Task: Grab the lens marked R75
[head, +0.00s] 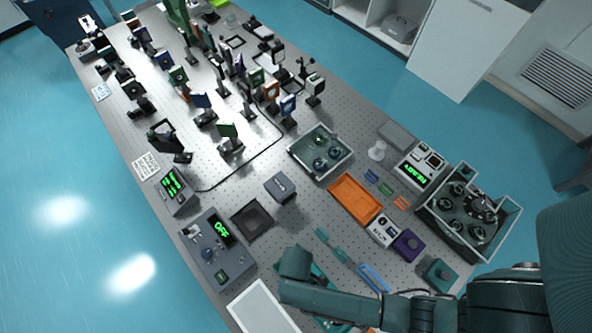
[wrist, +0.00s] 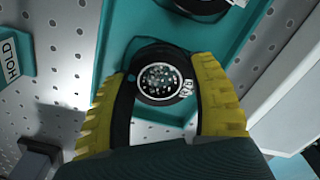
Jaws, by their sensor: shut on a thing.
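In the wrist view, a round lens in a black ring mount (wrist: 158,82) sits between the two yellow-padded fingers of my gripper (wrist: 160,76). The gripper is shut on this mounted lens, with one finger on each side. A small white label on the right of the mount is too small to read, so I cannot tell whether it says R75. The lens is over the end of a teal tray (wrist: 225,48). A second dark round lens mount (wrist: 204,4) is in that tray, cut off by the top edge. In the head view, my arm hides the gripper and held lens.
A teal "HOLD" plate (wrist: 14,58) is left in the wrist view. In the head view, a grey-walled tray (head: 299,153) and a larger tray (head: 508,235) hold round mounts. An orange tray (head: 355,199) and a control box with an "OFF" display (head: 232,268) are near my arm.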

